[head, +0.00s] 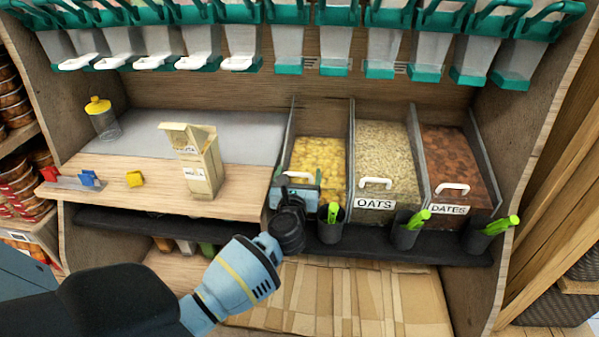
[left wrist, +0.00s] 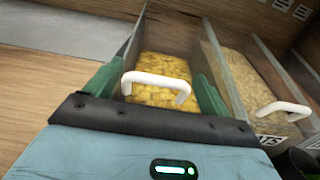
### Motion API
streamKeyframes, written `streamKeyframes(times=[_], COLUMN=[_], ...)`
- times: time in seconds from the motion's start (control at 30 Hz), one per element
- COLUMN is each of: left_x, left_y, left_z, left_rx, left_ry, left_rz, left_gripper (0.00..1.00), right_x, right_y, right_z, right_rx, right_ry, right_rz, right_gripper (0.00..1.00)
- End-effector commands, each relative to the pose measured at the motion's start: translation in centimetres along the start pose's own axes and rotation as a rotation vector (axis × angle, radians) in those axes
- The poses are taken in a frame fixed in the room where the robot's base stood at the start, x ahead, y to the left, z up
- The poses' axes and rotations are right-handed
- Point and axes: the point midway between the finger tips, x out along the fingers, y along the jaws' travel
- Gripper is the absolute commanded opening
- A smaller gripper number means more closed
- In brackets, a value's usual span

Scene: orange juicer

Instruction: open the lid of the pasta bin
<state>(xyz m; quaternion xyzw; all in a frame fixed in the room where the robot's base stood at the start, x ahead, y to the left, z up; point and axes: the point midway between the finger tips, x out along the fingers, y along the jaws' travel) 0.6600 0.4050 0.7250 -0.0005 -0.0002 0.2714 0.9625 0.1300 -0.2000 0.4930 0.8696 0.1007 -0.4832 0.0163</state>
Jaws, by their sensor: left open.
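The pasta bin (head: 319,160) is the leftmost of the three bins in the head view, filled with yellow pasta under a clear lid. It also shows in the left wrist view (left wrist: 165,66). Its white handle (left wrist: 156,84) lies between the two green fingers of my left gripper (left wrist: 155,88), which are open with a gap on each side. In the head view my left gripper (head: 300,184) is at the front of the bin and hides most of its handle and label. My right gripper is not in view.
The oats bin (head: 385,150) and dates bin (head: 455,160) stand to the right. Dark cups (head: 331,228) with green-handled scoops hang along the front ledge. A carton (head: 200,165) stands on the wooden counter at left. Dispensers (head: 380,50) hang above.

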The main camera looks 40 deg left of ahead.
Motion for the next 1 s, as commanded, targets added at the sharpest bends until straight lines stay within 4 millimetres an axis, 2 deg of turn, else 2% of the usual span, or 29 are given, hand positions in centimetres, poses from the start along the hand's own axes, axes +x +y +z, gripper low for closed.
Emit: streamKeyframes(times=[0.2, 0.53, 0.9, 1.0], left_x=[1.9, 2.2, 2.1, 2.2], left_y=[0.0, 0.0, -0.1, -0.1], left_z=[-0.1, 0.0, 0.0, 0.0], left_rx=[0.002, 0.001, 0.001, 0.001], left_ry=[0.000, 0.000, 0.000, 0.000], left_rz=[-0.001, -0.001, -0.002, -0.003], left_gripper=[0.82, 0.81, 0.32, 0.32], right_x=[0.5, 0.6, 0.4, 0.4], right_y=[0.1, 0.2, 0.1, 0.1], right_z=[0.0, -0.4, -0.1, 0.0], right_rx=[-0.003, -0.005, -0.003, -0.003], right_ry=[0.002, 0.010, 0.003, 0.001], right_rz=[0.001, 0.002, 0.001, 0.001], right_gripper=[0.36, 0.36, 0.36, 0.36])
